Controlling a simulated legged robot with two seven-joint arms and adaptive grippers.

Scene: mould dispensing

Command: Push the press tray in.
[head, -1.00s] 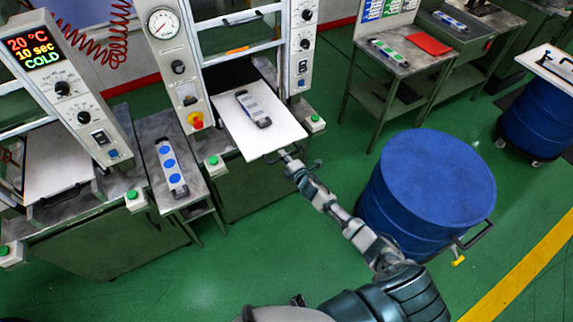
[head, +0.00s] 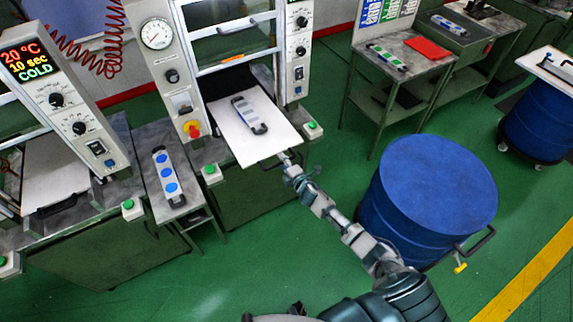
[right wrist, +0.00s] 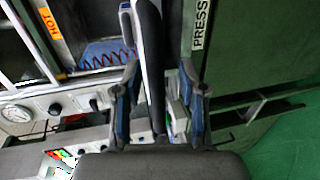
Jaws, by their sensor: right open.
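The white press tray (head: 277,141) sticks out of the front of the middle press, between its two control columns. A grey and blue mould (head: 250,115) lies on it. My right gripper (head: 289,159) is at the tray's front right edge, by its dark handle. In the right wrist view my right gripper (right wrist: 158,100) has its fingers apart, on either side of a dark bar with a white edge (right wrist: 150,60), which looks like the tray and handle seen edge-on. Whether a finger touches it cannot be told. My left gripper is not in view.
A second press with a display stands at the left. A mould with blue discs (head: 166,176) lies on a small table between the presses. A blue drum (head: 437,185) stands right of my arm. Green buttons (head: 313,126) flank the tray. Green floor is open in front.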

